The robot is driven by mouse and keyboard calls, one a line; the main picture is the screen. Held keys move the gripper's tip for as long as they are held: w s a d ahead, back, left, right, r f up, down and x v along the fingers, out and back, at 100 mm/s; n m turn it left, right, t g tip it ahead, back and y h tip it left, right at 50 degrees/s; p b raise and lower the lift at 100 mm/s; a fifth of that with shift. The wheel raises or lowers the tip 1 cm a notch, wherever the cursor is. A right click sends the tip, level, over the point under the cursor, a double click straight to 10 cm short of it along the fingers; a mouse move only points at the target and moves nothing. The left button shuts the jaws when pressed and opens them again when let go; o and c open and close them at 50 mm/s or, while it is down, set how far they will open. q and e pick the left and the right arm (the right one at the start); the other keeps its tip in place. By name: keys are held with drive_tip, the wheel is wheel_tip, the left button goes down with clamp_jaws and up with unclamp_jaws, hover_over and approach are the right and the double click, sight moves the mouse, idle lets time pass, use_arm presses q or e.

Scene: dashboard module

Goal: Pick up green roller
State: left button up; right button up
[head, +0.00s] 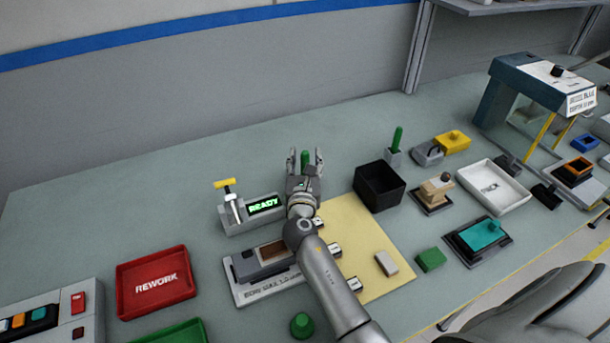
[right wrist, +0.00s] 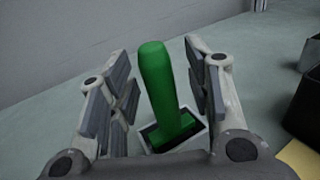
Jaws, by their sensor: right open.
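A green roller (head: 305,157) stands between the fingers of my right gripper (head: 306,166) in the head view. In the right wrist view the green roller (right wrist: 168,90) is upright and slightly tilted, its lower end in a grey square holder (right wrist: 178,141) with a dark inside. My right gripper (right wrist: 160,95) is open, with a finger on each side of the roller and a visible gap to both. A second green roller (head: 397,139) stands in a small grey holder further right. My left gripper does not show.
A READY display unit (head: 236,222) with a yellow-handled lever stands just left of my right gripper. A black bin (head: 379,187) stands to its right, beside a yellow mat (head: 365,235). A red REWORK tray (head: 155,282) lies at left. The back-left bench is clear.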

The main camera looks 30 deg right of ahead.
drive_tip(key=shift+s, duration=0.1)
drive_tip(key=shift+c, duration=0.5)
clamp_jaws()
drive_tip(key=shift+r, duration=0.15)
